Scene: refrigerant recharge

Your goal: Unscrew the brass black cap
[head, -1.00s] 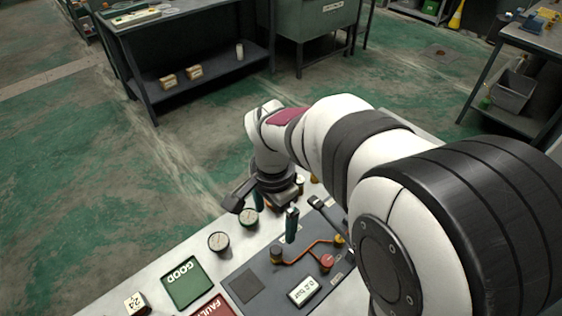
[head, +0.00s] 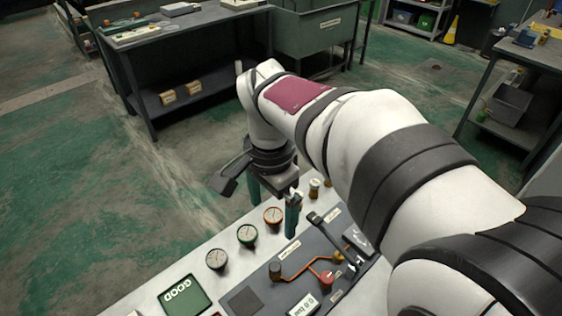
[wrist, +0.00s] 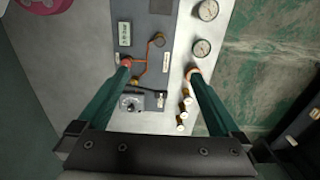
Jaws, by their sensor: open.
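A dark brass, black-topped cap (head: 275,270) stands upright on the grey panel (head: 243,300), at the left end of a copper pipe. It also shows in the wrist view (wrist: 158,40), beyond and between the fingertips. My gripper (head: 273,217) is above the bench, behind and apart from this cap. In the wrist view my gripper (wrist: 159,70) is open, with two green fingers wide apart and nothing between them. The left fingertip overlaps the edge of a red cap (head: 326,278) in that view. The right fingertip partly covers an orange-rimmed gauge (head: 273,216).
Several small brass fittings (wrist: 184,105) stand beside the panel. A green GOOD pad (head: 185,297) lies at the left. A small display (head: 302,306) and a dial module (wrist: 133,103) are on the panel.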

